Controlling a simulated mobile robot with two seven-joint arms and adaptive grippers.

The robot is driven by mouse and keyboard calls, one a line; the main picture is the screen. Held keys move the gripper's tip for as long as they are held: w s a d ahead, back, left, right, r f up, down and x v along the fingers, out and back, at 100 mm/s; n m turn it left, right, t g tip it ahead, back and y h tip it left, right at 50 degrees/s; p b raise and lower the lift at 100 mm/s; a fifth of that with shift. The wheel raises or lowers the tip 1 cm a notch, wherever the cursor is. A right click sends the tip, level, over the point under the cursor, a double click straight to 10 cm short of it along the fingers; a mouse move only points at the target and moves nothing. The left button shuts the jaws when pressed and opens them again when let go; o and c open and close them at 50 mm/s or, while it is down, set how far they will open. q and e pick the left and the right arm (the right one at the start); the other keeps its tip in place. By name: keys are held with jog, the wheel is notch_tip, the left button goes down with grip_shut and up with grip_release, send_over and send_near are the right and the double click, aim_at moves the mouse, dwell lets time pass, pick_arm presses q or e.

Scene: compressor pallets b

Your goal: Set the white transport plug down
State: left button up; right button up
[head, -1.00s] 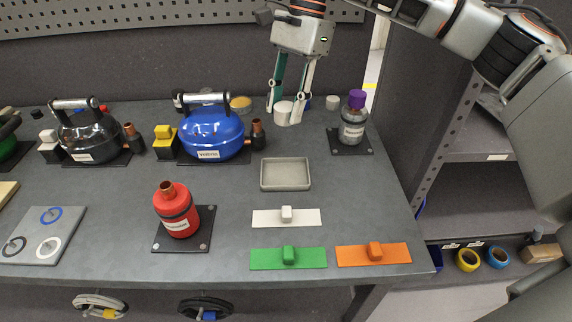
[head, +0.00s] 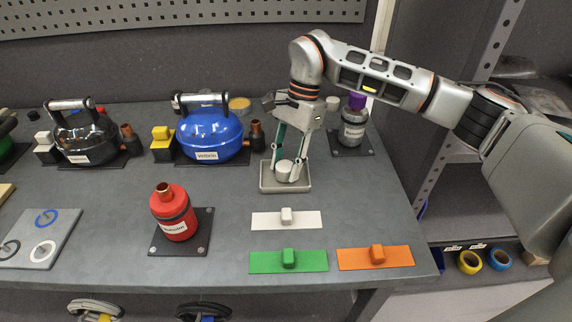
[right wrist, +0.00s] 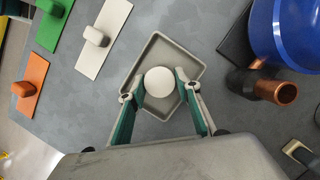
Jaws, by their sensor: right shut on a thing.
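The white transport plug (head: 284,169) is a short white cylinder. My right gripper (head: 288,172) is shut on it, with a finger on either side, over the small grey tray (head: 284,189). In the right wrist view the plug (right wrist: 159,81) sits between the two fingertips (right wrist: 160,86), within the outline of the tray (right wrist: 155,43). I cannot tell whether the plug touches the tray floor. My left gripper is not in view.
A blue compressor (head: 213,134) stands left of the tray, and a bottle with a purple cap (head: 353,128) stands to the right behind it. A red canister (head: 174,213) is at the front left. White (head: 262,221), green (head: 268,263) and orange (head: 350,260) plates lie in front.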

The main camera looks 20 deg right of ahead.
jog(key=shift+f, duration=0.15)
jog(key=shift+f, duration=0.2)
jog(key=o, duration=1.2)
jog(key=shift+r, duration=0.1)
jog(key=v, duration=1.2)
jog(key=shift+r+p, duration=0.1)
jog(key=shift+p, duration=0.25)
